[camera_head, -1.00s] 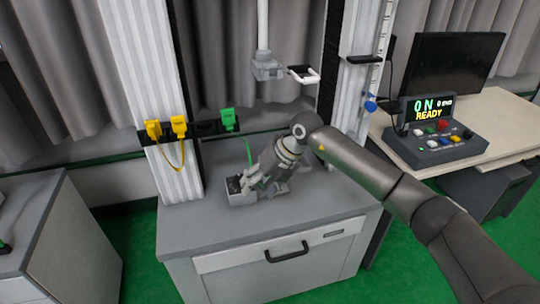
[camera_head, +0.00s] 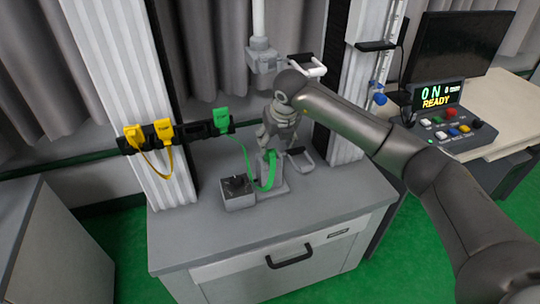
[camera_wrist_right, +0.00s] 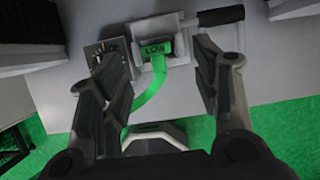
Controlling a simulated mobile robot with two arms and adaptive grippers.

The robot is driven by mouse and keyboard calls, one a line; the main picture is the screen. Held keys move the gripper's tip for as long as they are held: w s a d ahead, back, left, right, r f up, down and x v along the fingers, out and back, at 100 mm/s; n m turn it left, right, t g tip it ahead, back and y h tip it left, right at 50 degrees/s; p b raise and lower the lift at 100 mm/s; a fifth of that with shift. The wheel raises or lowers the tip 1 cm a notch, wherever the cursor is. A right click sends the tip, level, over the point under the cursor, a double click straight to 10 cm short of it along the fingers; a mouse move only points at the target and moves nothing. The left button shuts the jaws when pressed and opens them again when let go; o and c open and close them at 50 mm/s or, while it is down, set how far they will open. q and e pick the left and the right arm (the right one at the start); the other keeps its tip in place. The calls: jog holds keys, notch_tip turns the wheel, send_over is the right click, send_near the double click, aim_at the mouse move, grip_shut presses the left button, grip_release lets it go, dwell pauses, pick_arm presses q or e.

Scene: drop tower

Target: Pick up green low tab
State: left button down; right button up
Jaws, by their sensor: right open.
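The green low tab, marked LOW, (camera_wrist_right: 155,50) sits in a light grey holder on the cabinet top, between my right gripper's fingers in the wrist view. In the head view the green tab (camera_head: 271,158) shows beside my gripper, with a green strap looping from it. My right gripper (camera_wrist_right: 162,82) is open and empty, with one finger on each side of the strap. In the head view my right gripper (camera_head: 276,145) is above the holder and partly hides it. My left gripper is not in view.
A small grey box with a dark top (camera_head: 237,192) stands left of the holder. A dark rail (camera_head: 190,132) carries two yellow tags (camera_head: 164,129) and a green one (camera_head: 221,121). A handle (camera_wrist_right: 221,16) lies beside the holder. The cabinet's front top (camera_head: 200,240) is clear.

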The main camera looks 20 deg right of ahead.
aim_at(271, 150)
jog(key=shift+w+f, duration=0.15)
jog(key=shift+f, duration=0.2)
jog(key=x, duration=0.2)
jog(key=p+x, duration=0.1)
jog(key=x, duration=0.1)
jog(key=shift+a+f, duration=0.1)
jog(key=shift+a, duration=0.15)
jog(key=shift+w+f, duration=0.25)
jog(key=shift+f, duration=0.2)
jog(key=shift+c, duration=0.9)
jog(key=c, duration=0.8)
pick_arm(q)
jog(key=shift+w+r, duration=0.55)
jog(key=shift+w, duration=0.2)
pick_arm(e)
jog(key=shift+o, duration=0.2)
jog(key=shift+r, duration=0.1)
